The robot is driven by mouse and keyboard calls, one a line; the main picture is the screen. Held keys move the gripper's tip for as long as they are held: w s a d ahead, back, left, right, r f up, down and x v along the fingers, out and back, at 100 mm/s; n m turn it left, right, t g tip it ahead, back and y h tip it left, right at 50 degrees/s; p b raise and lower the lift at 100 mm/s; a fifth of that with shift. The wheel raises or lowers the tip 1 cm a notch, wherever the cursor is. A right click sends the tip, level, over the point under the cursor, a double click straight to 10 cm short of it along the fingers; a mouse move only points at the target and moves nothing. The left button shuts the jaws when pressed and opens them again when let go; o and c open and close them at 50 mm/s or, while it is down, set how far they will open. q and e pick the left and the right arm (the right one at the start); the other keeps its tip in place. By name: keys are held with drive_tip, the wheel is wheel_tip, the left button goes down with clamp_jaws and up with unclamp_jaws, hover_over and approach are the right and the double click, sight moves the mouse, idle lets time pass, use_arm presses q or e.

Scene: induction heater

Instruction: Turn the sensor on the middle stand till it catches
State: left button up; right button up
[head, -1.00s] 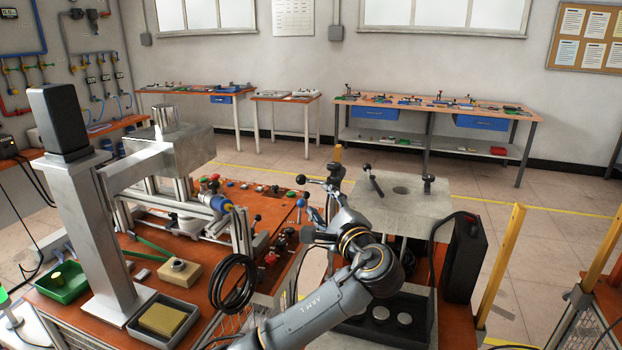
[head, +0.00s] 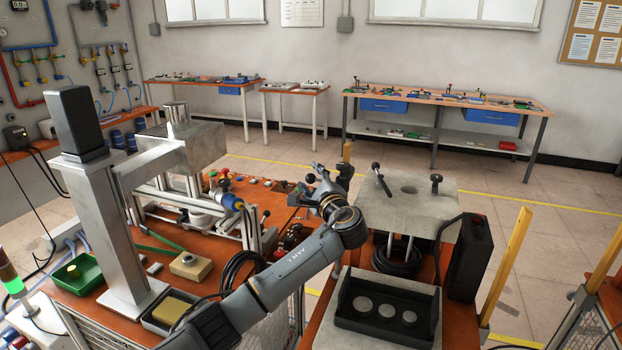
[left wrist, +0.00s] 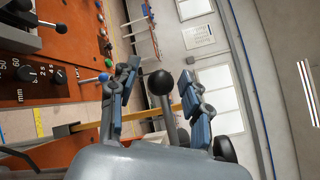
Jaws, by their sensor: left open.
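My left gripper (head: 320,180) is beside the left edge of the grey plate, close to a dark post (head: 345,172). In the left wrist view its fingers (left wrist: 163,68) are open on either side of a black ball knob (left wrist: 160,83) on a grey rod. I cannot tell whether they touch it. A tilted black handle with a ball end (head: 381,179) and a short dark knob (head: 436,184) stand on the plate. I cannot tell which of these is the sensor on the middle stand. My right gripper is out of view.
The grey plate (head: 412,210) has a round hole. Left are a metal press column (head: 115,225) and a control panel with small knobs (left wrist: 55,75).

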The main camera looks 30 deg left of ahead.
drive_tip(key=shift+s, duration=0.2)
use_arm(q)
drive_tip(key=c, duration=0.3)
clamp_jaws()
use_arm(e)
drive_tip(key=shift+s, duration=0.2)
